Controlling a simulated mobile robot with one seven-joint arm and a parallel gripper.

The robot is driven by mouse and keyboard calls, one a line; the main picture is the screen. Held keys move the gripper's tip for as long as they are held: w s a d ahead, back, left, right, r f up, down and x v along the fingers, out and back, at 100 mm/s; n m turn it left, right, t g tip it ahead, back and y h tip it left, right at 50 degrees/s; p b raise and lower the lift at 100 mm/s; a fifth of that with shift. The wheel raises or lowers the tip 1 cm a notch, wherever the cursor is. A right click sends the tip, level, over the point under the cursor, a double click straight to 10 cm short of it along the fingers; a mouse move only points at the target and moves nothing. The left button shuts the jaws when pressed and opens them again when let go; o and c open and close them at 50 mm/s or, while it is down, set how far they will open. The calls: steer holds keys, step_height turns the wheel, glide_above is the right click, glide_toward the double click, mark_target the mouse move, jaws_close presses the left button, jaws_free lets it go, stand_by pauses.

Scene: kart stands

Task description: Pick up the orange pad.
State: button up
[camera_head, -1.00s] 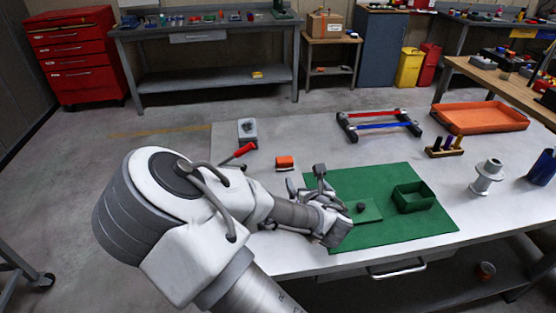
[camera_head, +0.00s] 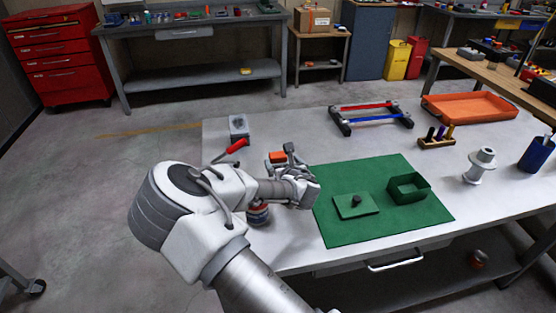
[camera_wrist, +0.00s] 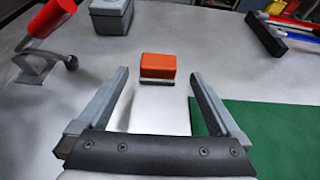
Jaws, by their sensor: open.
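The orange pad (camera_head: 277,157) is a small block with an orange top and a dark and pale lower edge. It lies on the white table, left of the green mat's far corner. In the wrist view the orange pad (camera_wrist: 158,68) is ahead of my gripper (camera_wrist: 158,82), roughly midway between the fingers and just beyond their tips. The gripper is open and empty, with both fingers apart from the pad. In the head view my gripper (camera_head: 285,157) is close beside the pad, and its parts hide some of the pad's right side.
The green mat (camera_head: 372,230) bears a green lid with a dark knob (camera_head: 356,205) and a green open box (camera_head: 408,188). A red-handled tool (camera_head: 235,146) and a grey box (camera_head: 239,126) lie left of the pad. A rack with red and blue bars (camera_head: 372,122) stands farther back.

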mark_target(278, 155)
steer(key=shift+x, duration=2.85)
steer(key=shift+a+r, duration=0.1)
steer(key=shift+r, duration=0.1)
steer(key=c, duration=1.4)
steer(key=shift+o, duration=0.2)
